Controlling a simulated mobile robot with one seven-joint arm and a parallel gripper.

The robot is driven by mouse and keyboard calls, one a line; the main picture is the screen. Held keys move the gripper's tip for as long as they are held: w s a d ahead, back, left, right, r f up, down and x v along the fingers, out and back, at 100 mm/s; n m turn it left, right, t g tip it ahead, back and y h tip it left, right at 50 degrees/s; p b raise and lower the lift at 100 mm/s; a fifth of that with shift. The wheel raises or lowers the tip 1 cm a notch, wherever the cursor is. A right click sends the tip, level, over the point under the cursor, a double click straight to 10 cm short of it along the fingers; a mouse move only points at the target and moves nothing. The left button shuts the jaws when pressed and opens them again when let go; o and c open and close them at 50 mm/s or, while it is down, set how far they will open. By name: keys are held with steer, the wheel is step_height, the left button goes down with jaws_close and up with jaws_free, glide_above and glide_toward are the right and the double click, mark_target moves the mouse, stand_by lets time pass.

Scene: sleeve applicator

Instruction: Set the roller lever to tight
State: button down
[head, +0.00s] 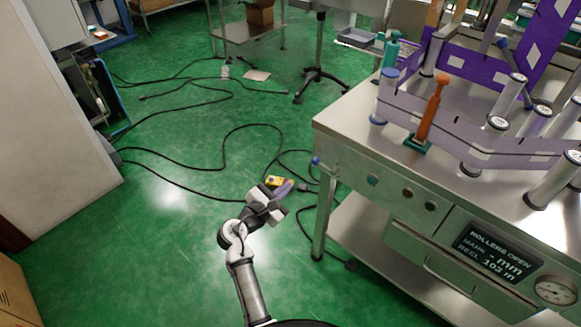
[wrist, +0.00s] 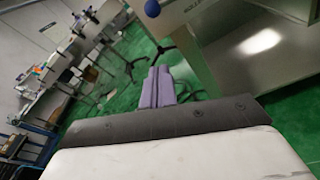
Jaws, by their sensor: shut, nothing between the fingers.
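A lever with a blue ball knob (head: 316,161) sticks out from the left end of the steel machine (head: 365,160), near its top front corner. It looks like the roller lever, but no label shows on it. The blue knob also shows at the top of the wrist view (wrist: 152,8). My gripper (head: 286,187) is below and left of the knob in the head view, over the floor and apart from the machine. Its purple fingers (wrist: 159,72) are together and empty. A display (head: 494,254) on the machine's front reads "ROLLERS OPEN".
Purple film (head: 470,140) runs around several white rollers on the machine top. An orange handle (head: 433,108) stands on a small green base beside the film. A round gauge (head: 555,290) sits at lower right.

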mark_target(324, 166)
steer(key=shift+s+d+f, duration=0.1)
steer(key=shift+d+f, duration=0.1)
steer(key=w+d+r+p, duration=0.2)
steer(key=w+d, duration=0.4)
steer(key=w, duration=0.1)
steer(key=shift+r, duration=0.15)
stand_by(0.4)
